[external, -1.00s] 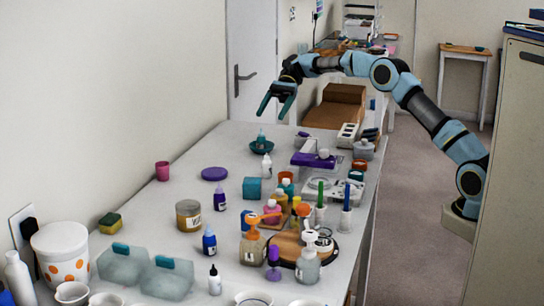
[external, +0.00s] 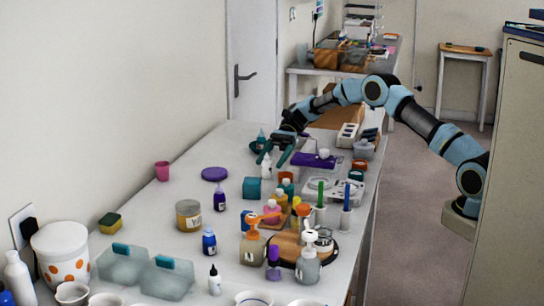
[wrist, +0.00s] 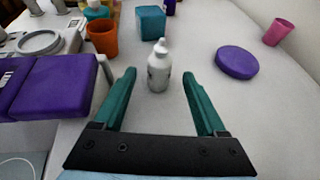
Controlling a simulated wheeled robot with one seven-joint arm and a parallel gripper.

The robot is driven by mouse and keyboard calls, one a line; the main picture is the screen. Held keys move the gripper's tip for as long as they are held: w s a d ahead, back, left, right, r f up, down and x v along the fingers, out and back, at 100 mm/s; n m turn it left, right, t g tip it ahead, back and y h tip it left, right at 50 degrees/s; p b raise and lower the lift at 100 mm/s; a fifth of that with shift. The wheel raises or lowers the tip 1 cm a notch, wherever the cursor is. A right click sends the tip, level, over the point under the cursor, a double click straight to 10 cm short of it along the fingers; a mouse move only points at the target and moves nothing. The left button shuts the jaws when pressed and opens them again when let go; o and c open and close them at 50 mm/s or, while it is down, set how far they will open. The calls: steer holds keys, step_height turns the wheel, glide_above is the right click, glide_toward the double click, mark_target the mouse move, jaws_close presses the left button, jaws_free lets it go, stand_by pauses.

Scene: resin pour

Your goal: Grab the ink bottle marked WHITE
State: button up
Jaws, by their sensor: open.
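A small white bottle (external: 266,167) with a pointed white cap stands upright on the table. In the wrist view the white bottle (wrist: 159,68) is centred just ahead of my fingertips. A dark mark shows on its left side, too small to read. My gripper (external: 272,162) is open and empty, its teal fingers pointing down at the table close to the bottle. In the wrist view my gripper (wrist: 159,78) has one finger to each side of the bottle's line, without visible contact. Another white bottle with a black tip (external: 215,282) stands at the near end.
A teal block (wrist: 150,22), an orange cup (wrist: 103,38) and a purple box (wrist: 55,86) stand left of the bottle in the wrist view. A purple disc (wrist: 236,62) and a pink cup (wrist: 278,32) lie to its right. The table around the bottle is clear.

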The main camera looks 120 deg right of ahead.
mark_target(264, 170)
steer(key=shift+x, duration=0.8)
steer(key=x, duration=0.1)
steer(key=p+x, duration=0.1)
steer(key=x, duration=0.1)
steer(key=p+x, duration=0.1)
steer(key=shift+w+a+r, duration=0.2)
steer(key=shift+w+a, duration=0.05)
steer(key=shift+a, duration=0.1)
steer(key=shift+w+a+f, duration=0.15)
steer(key=shift+w+f, duration=0.1)
steer(key=shift+w, duration=0.05)
steer(key=shift+c, duration=0.4)
jaws_close()
